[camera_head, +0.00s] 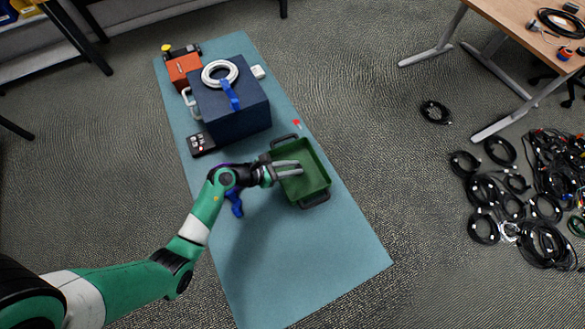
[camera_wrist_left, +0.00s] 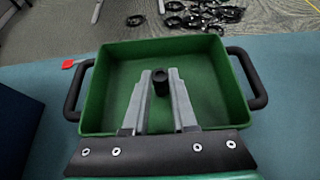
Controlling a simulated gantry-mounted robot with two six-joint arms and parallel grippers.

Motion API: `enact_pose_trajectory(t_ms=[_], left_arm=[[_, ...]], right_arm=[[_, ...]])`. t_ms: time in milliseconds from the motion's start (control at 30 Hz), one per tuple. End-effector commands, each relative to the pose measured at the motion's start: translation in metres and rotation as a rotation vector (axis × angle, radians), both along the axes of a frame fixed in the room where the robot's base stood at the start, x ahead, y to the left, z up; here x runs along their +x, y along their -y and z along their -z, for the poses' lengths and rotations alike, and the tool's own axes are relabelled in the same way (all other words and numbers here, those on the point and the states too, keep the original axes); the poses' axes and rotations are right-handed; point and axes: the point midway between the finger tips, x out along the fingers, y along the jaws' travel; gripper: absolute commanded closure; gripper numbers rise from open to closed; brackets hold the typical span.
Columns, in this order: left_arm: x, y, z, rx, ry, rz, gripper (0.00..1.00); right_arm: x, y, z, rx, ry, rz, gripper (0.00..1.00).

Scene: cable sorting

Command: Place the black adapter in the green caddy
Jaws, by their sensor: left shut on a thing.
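The green caddy (camera_head: 318,165) has black side handles and stands on the blue-green table right of my left gripper. It also shows in the left wrist view (camera_wrist_left: 100,112). My left gripper (camera_head: 298,169) reaches over the caddy from the left in the head view. Its two grey fingers (camera_wrist_left: 160,78) are shut on the small black adapter (camera_wrist_left: 160,86), which shows between the fingertips in the wrist view over the caddy's interior. I cannot tell the adapter's height above the caddy floor. The adapter is not clear in the head view. My right gripper is not in view.
A dark blue box (camera_head: 240,115) with a white cable coil (camera_head: 219,73) on top stands behind. An orange box (camera_head: 183,68) and a black device (camera_head: 201,144) are near it. A blue object (camera_head: 235,204) lies beside my wrist. The table's front (camera_head: 300,265) is clear.

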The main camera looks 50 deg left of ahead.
Motion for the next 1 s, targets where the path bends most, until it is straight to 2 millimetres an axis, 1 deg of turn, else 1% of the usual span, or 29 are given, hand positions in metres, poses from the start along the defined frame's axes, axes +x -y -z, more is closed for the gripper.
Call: enact_pose_trajectory(t_ms=[167,200,333,367,600,700,767,867,1000], left_arm=[[0.0,0.0,0.003,0.0,0.0,0.0,1.0],[0.0,0.0,0.003,0.0,0.0,0.0,0.71],[0.0,0.0,0.002,0.0,-0.001,0.0,0.48],[0.0,0.0,0.002,0.0,-0.001,0.0,0.45],[0.0,0.0,0.002,0.0,0.0,0.0,0.45],[0.0,0.0,-0.004,0.001,0.0,0.0,0.45],[-0.007,-0.003,-0.007,-0.001,-0.002,-0.002,0.45],[-0.022,-0.008,-0.018,0.0,-0.002,-0.004,0.45],[-0.052,-0.018,-0.036,0.0,-0.001,-0.007,0.45]], right_arm=[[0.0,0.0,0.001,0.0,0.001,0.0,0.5],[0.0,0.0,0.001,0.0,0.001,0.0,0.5],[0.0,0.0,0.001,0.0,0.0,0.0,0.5],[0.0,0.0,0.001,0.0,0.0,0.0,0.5],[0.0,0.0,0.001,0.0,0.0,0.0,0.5],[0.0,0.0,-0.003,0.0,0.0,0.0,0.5],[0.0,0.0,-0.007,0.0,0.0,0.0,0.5],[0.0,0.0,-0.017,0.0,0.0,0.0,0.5],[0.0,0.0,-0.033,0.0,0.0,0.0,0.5]])
